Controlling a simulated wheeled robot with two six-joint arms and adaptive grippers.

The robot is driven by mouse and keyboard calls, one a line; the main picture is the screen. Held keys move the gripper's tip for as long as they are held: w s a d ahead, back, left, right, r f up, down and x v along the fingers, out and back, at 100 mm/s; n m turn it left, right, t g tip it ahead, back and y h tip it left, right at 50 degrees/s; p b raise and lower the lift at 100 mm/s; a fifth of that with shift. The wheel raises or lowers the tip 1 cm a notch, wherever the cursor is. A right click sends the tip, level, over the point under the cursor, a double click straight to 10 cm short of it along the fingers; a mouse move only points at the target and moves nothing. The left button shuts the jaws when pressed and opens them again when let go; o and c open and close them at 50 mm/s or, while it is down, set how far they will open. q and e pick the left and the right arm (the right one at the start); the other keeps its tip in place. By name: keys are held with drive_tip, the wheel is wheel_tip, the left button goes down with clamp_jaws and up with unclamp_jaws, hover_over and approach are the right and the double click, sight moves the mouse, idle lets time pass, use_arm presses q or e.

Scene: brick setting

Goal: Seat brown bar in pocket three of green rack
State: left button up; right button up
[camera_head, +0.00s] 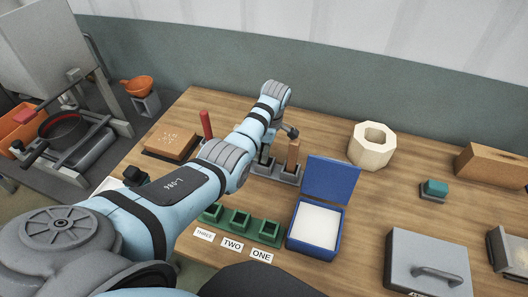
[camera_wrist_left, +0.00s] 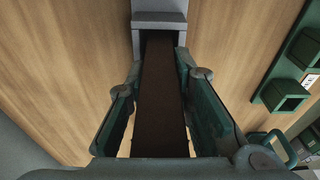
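The brown bar (camera_head: 293,155) stands upright in a grey holder (camera_head: 288,174). In the left wrist view the bar (camera_wrist_left: 162,100) runs from near my palm to the grey holder (camera_wrist_left: 159,20). My left gripper (camera_wrist_left: 160,72) has a fingertip close against each side of the bar and looks shut on it. In the head view my left arm partly hides this gripper and the holder. The green rack (camera_head: 238,226) stands nearer to me, with pockets labelled THREE, TWO and ONE from left to right. The pockets look empty. My right gripper is not in view.
An open blue box (camera_head: 328,182) with a white inside stands right of the green rack. A red bar (camera_head: 206,125) stands left of the holder, near a brown block (camera_head: 172,141). A cream octagonal ring (camera_head: 372,146) and a grey case (camera_head: 428,263) are farther right.

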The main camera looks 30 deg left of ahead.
use_arm(q)
clamp_jaws()
drive_tip(key=shift+r, duration=0.1)
